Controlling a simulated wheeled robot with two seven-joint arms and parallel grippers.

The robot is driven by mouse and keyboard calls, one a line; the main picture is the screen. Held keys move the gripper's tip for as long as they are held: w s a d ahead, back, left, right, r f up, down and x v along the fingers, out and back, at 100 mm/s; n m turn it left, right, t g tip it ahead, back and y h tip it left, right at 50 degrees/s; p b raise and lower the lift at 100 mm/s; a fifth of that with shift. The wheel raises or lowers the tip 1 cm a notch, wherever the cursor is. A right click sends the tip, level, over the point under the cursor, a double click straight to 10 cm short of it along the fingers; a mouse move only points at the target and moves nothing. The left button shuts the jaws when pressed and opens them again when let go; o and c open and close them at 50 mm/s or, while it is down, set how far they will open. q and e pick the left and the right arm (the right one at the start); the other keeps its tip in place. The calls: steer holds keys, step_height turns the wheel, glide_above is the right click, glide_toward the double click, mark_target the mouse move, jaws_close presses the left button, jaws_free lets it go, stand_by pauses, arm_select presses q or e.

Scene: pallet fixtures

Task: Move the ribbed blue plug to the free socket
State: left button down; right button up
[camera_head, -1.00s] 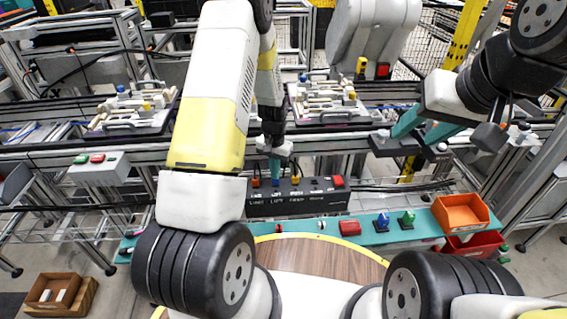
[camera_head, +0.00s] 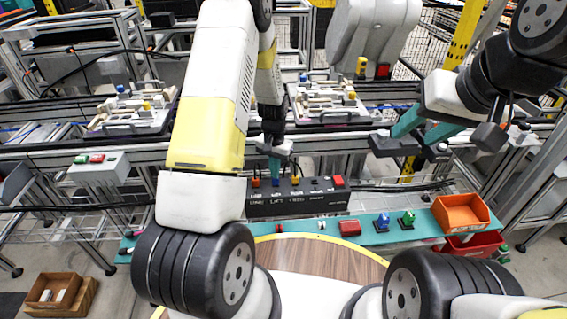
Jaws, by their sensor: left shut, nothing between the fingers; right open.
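A black socket box (camera_head: 297,204) stands in the middle, with labels along its front. Ribs on the blue plug are too small to tell. To the right of the yellow plug, the top shows dark socket spots (camera_head: 316,182) with no coloured plug. My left gripper (camera_head: 275,168) is shut and empty just above the blue plug, pointing down; I cannot tell whether it touches. My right gripper (camera_head: 414,148) is open and empty, well to the right.
A red button (camera_head: 338,181) is at the box's right end. A teal shelf (camera_head: 310,229) in front holds a red block (camera_head: 350,228), a blue piece (camera_head: 382,222) and a green piece (camera_head: 406,218). An orange bin (camera_head: 462,212) stands right. A conveyor with fixtures (camera_head: 325,103) runs behind.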

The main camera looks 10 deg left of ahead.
arm_select(q)
steer(key=shift+r, duration=3.2)
steer(key=s+r+t, duration=0.1)
steer(key=s+r, duration=0.2)
steer(key=r, duration=0.4)
steer(key=s+d+r+n+t+h, duration=0.1)
steer(key=s+r, duration=0.1)
steer(key=r, duration=0.5)
steer(key=s+r+t, duration=0.1)
steer(key=s+r, duration=0.2)
steer(key=r, duration=0.3)
steer(key=s+r+t, duration=0.1)
steer(key=s+r, duration=0.4)
steer(key=s, duration=0.3)
steer(key=s+d+r+n+t+h, duration=0.1)
steer(key=s+r+t, duration=0.1)
steer(key=s+r, duration=0.3)
steer(key=s, duration=0.3)
steer(key=shift+s, duration=0.15)
